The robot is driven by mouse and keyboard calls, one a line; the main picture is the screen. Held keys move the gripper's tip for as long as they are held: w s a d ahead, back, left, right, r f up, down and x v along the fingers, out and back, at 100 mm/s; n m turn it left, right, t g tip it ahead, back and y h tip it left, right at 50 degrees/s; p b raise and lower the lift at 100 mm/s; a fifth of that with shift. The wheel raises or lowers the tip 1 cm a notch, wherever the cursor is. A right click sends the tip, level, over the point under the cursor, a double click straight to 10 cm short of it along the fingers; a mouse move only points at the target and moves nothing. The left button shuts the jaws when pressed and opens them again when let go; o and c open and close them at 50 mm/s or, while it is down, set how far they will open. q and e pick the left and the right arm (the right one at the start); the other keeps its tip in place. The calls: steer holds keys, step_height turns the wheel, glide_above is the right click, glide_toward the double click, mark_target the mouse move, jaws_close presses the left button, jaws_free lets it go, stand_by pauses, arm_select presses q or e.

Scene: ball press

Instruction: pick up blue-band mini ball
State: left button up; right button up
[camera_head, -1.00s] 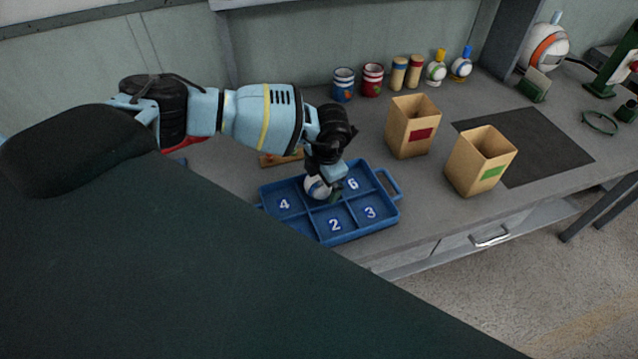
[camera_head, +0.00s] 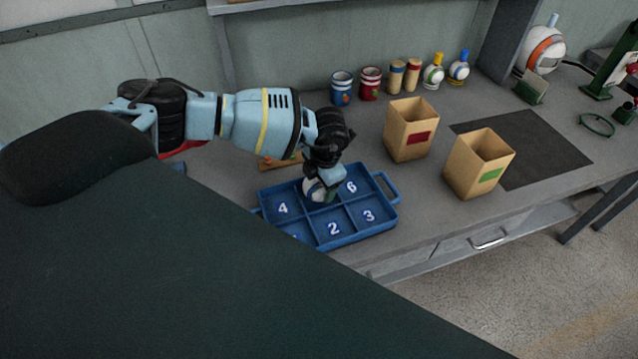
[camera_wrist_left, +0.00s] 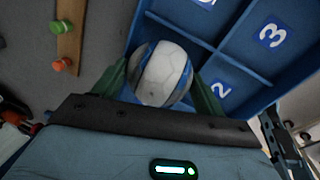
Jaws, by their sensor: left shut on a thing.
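The blue-band mini ball (camera_wrist_left: 162,74) is white with blue bands and sits between the green fingers of my left gripper (camera_wrist_left: 168,85) in the left wrist view. In the head view the ball (camera_head: 315,190) is partly hidden under my left gripper (camera_head: 324,187), which is shut on it. The ball is at the back middle compartment of the blue numbered tray (camera_head: 392,205). Whether it touches the tray floor I cannot tell. My right gripper is not in view.
Two tan boxes, one with a red label (camera_head: 410,130) and one with a green label (camera_head: 478,165), stand right of the tray. Cans (camera_head: 342,88), cylinders and small bottles line the back. A wooden strip with pegs (camera_wrist_left: 68,40) lies beside the tray. A dark mat (camera_head: 530,145) is bare.

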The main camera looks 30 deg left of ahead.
arm_select(q)
step_height(320, 180, up, 10)
steer(key=shift+f, duration=0.25)
stand_by(1.2)
